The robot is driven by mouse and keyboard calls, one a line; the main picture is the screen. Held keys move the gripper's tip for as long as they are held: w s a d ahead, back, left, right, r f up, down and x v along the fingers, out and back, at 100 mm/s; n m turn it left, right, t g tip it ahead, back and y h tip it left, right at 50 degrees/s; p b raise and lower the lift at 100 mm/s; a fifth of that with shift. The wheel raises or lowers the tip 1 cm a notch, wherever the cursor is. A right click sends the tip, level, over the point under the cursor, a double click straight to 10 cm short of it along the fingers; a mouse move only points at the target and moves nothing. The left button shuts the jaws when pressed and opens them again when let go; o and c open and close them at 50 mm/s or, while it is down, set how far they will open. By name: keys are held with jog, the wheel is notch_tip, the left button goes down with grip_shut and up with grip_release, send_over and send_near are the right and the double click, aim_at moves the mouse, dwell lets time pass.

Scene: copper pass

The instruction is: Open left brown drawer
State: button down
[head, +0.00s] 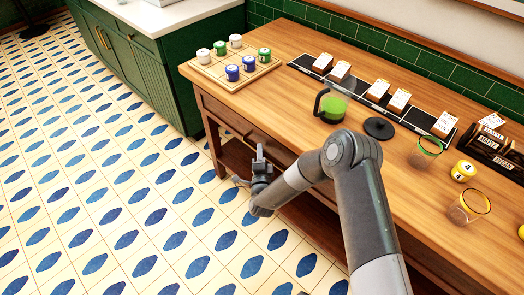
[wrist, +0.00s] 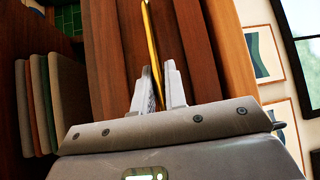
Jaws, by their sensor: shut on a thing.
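The left brown drawer (head: 226,119) is in the front of the wooden table, below its left end, in the head view. My gripper (head: 259,152) is in front of the table's drawer fronts. In the wrist view my gripper (wrist: 161,88) has its two pale fingers shut on a thin brass handle (wrist: 153,45), which runs up the picture over brown wood panels (wrist: 135,40). My arm hides part of the table front in the head view. I cannot tell whether the drawer stands out from the table at all.
The wooden tabletop (head: 270,103) carries a tray of cups (head: 210,75), a green pitcher (head: 332,106), a dark lid (head: 379,128) and glasses (head: 428,152). A green cabinet (head: 150,75) stands at left. Upright boards (wrist: 50,100) show beside the panels. The tiled floor (head: 90,170) is clear.

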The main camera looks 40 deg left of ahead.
jog(key=s, duration=2.6)
jog(key=shift+f, duration=0.1)
jog(key=c, duration=1.5)
grip_release()
jog(key=shift+s, duration=0.15)
jog(key=shift+v, duration=5.35)
